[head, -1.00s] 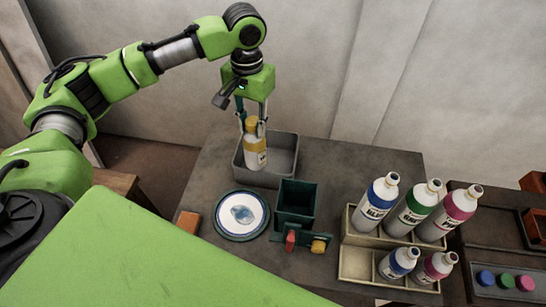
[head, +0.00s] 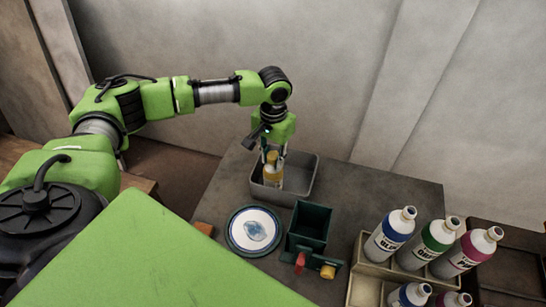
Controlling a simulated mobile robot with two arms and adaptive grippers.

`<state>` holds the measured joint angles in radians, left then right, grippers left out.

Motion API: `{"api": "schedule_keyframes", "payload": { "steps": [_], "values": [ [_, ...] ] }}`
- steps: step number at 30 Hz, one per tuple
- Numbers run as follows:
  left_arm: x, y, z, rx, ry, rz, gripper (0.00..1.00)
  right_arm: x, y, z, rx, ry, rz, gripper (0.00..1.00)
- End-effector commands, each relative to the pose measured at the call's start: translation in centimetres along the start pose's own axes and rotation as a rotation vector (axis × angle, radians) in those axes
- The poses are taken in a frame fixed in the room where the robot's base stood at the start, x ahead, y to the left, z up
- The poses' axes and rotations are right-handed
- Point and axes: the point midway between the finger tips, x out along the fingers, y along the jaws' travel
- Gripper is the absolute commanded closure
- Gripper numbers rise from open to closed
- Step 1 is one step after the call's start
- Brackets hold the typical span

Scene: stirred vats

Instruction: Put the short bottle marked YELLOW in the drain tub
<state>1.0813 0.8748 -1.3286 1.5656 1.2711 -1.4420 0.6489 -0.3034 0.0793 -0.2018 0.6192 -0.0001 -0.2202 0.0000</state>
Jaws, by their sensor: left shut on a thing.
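The short bottle (head: 273,178) is white with a yellow band and a yellow top; its lettering is too small to read now. My left gripper (head: 272,157) points down from above and is shut on the upper part of this bottle. The bottle is upright inside the grey drain tub (head: 309,178) at the back of the table, toward its left side. I cannot tell whether its base touches the tub's floor. My right gripper is not in view.
A dark green square vat (head: 311,222) with a red and a yellow knob stands in front of the tub. A round white-and-blue plate (head: 254,230) lies left of it. A rack (head: 376,267) of several blue, green and pink bottles stands at right.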

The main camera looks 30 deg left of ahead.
Motion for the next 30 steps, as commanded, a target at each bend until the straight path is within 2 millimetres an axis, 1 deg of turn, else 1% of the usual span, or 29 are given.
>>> {"api": "schedule_keyframes", "payload": {
  "steps": [3,11,12,13,14,25,28,30],
  "values": [
    [0.2,0.0,-0.1,0.001,0.003,0.001,0.95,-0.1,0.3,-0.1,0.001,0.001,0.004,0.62],
    [0.4,0.0,-0.1,0.0,0.002,0.001,0.95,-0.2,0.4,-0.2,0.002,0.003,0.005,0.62],
    [0.5,0.0,-0.1,0.0,0.001,0.0,0.7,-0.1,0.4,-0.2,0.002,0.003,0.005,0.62],
    [0.5,0.0,-0.1,0.0,0.002,0.0,0.62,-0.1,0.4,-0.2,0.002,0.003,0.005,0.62],
    [0.5,0.0,-0.1,0.0,0.002,0.0,0.58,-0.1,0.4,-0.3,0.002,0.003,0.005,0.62],
    [0.3,0.0,-0.1,0.0,0.002,0.0,0.58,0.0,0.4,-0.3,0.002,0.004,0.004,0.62],
    [-0.6,0.0,-0.1,0.0,0.003,0.001,0.58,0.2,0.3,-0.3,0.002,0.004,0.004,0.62],
    [-1.6,0.0,-0.1,0.0,0.004,0.001,0.58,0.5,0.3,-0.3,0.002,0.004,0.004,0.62]
  ]
}}
